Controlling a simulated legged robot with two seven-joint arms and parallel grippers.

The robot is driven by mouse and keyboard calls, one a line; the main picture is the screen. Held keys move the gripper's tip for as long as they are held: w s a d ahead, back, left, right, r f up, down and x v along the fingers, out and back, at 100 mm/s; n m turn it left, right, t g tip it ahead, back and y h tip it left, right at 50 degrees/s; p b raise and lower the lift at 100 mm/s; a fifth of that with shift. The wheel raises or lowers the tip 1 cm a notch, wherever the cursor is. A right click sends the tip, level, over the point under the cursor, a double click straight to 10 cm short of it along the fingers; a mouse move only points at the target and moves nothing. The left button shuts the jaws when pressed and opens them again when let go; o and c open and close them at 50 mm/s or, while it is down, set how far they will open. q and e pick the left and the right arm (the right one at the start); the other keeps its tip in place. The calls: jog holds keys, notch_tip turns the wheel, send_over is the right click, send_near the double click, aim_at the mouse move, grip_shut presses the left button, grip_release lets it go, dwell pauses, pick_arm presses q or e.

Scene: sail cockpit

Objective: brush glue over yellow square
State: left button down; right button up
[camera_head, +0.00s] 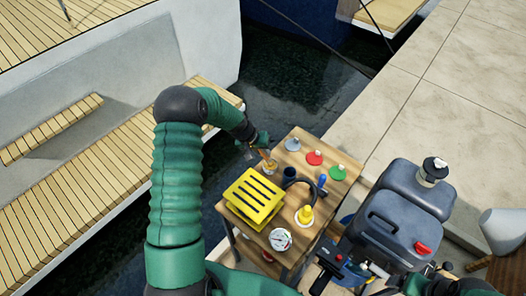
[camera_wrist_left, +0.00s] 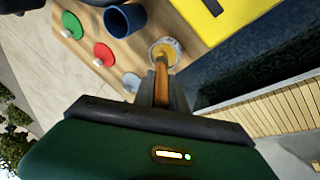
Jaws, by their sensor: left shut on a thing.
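My left gripper (camera_head: 258,147) is shut on a brush with an orange-brown handle (camera_wrist_left: 161,82). The brush points down into a small round glue pot (camera_wrist_left: 165,51) at the table's left side; the pot also shows in the head view (camera_head: 270,168). Its bristle tip is hard to see. The yellow square (camera_head: 254,198), with dark slots across its top, stands in front of the pot; part of it shows in the left wrist view (camera_wrist_left: 232,17).
The wooden table (camera_head: 330,205) also holds a dark blue cup (camera_head: 289,174), red (camera_head: 314,158), green (camera_head: 337,173) and grey (camera_head: 292,144) discs, a dark curved part (camera_head: 306,184), a yellow-topped item (camera_head: 305,215) and a gauge (camera_head: 280,239). Grey canisters (camera_head: 405,205) stand to the right.

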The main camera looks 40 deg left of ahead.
pick_arm(q)
jog(key=shift+r+p, duration=2.25)
jog(key=shift+r, duration=1.25)
